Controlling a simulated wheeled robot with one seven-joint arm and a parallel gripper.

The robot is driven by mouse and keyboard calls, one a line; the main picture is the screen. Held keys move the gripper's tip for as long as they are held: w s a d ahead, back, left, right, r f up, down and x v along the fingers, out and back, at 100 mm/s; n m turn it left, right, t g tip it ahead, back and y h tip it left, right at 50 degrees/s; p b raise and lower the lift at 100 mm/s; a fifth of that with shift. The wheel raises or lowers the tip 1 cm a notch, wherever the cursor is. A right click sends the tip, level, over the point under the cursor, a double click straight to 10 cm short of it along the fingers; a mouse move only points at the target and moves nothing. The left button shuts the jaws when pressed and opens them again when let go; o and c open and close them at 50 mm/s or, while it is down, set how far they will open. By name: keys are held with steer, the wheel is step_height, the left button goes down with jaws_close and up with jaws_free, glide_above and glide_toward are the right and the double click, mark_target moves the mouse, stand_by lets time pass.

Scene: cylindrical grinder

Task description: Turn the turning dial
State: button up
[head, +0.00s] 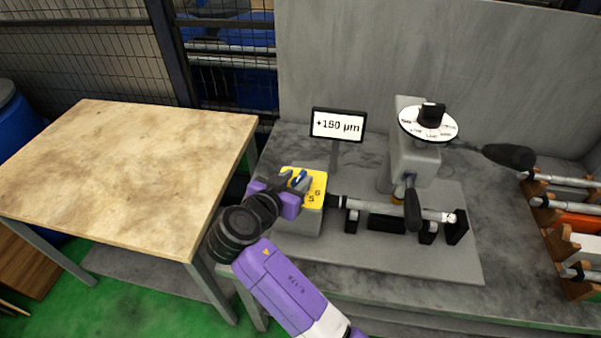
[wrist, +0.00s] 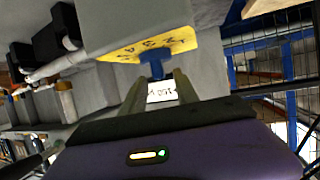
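A yellow plate (head: 316,195) with numbers lies on top of a grey block at the left of the machine. It carries a blue knob (head: 299,177). In the wrist view the yellow plate (wrist: 118,50) and the blue T-shaped knob (wrist: 155,56) are just beyond my fingertips. My gripper (head: 290,184) is at the knob; its fingers (wrist: 157,80) are apart, with the knob's end between or just ahead of the tips. I cannot tell whether they touch it. A second dial, a white disc (head: 414,127) with a black knob (head: 431,114), tops the grey column, away from my gripper.
A display (head: 338,125) reading +150 µm stands behind the yellow plate. A shaft (head: 385,207) lies to the right on black supports, near a black-handled lever (head: 411,210). A rack (head: 567,220) holds more shafts. An empty-topped table (head: 120,170) is at left.

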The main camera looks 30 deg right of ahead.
steer(key=shift+x, duration=1.45)
jaws_close()
steer(key=shift+n+y, duration=0.3)
steer(key=n+t+y+p, duration=0.1)
steer(key=n+t+y, duration=0.1)
steer(key=n, duration=0.1)
steer(key=shift+s+t+y, duration=0.1)
steer(key=shift+t+y, duration=0.2)
steer(key=shift+t, duration=0.1)
steer(key=shift+n+t+y+p, duration=0.6)
steer(key=shift+n+y+p, duration=0.05)
steer(key=shift+n+y, duration=0.45)
